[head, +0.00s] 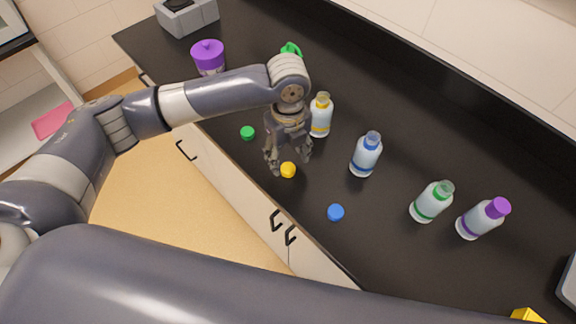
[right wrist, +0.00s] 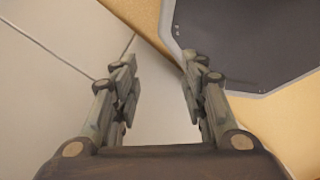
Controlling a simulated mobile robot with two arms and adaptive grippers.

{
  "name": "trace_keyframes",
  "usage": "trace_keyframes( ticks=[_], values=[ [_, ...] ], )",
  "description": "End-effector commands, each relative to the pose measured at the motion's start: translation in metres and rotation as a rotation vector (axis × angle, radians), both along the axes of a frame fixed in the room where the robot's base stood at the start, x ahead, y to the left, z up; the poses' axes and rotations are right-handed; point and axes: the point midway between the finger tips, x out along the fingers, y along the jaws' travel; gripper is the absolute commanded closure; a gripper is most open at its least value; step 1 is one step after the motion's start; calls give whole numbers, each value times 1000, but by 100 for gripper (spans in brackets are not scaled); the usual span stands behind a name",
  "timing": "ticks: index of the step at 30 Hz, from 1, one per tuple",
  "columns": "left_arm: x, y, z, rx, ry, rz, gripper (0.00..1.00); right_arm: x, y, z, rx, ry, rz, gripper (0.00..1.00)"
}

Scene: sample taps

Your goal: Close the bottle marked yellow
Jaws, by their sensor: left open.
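The bottle marked yellow (head: 320,117) stands upright on the black counter, with a yellow band and a yellow neck; no separate cap shows on it. A yellow cap (head: 288,170) lies on the counter near the front edge. My left gripper (head: 288,165) points down with its fingers apart, one on each side of the yellow cap in the picture. I cannot tell whether the fingers touch it. My right gripper (right wrist: 160,85) shows in the right wrist view, open and empty, facing a pale surface.
Blue (head: 366,155) and green (head: 431,202) bottles stand uncapped to the right, beside a purple-capped bottle (head: 482,219). A blue cap (head: 335,212) and a green cap (head: 248,133) lie near the front edge. A purple-lidded container (head: 208,56) and a grey box (head: 187,16) stand farther left.

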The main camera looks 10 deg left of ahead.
Motion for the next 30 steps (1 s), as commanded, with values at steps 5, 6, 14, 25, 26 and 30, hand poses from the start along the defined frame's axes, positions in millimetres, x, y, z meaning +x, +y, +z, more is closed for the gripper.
trace_keyframes(
  ticks=[5, 6, 14, 25, 26, 30],
  values=[
    [-3, 0, -26, 2, 3, 0, 45, -4, -1, 13, -1, 5, 0, 60],
    [-3, 0, -30, 2, 3, 0, 45, -3, -1, 14, -2, 4, 0, 60],
    [-2, 0, -38, 1, -1, -1, 45, 6, 0, 15, 0, -10, 0, 60],
    [-2, 0, -37, 1, -1, -1, 73, 9, 0, 15, 1, -15, -1, 60],
    [-2, 0, -37, 1, -1, -1, 76, 9, 0, 15, 1, -15, -1, 60],
    [-2, 0, -37, 1, -1, -1, 77, 9, 1, 15, 2, -14, -1, 60]
  ],
)
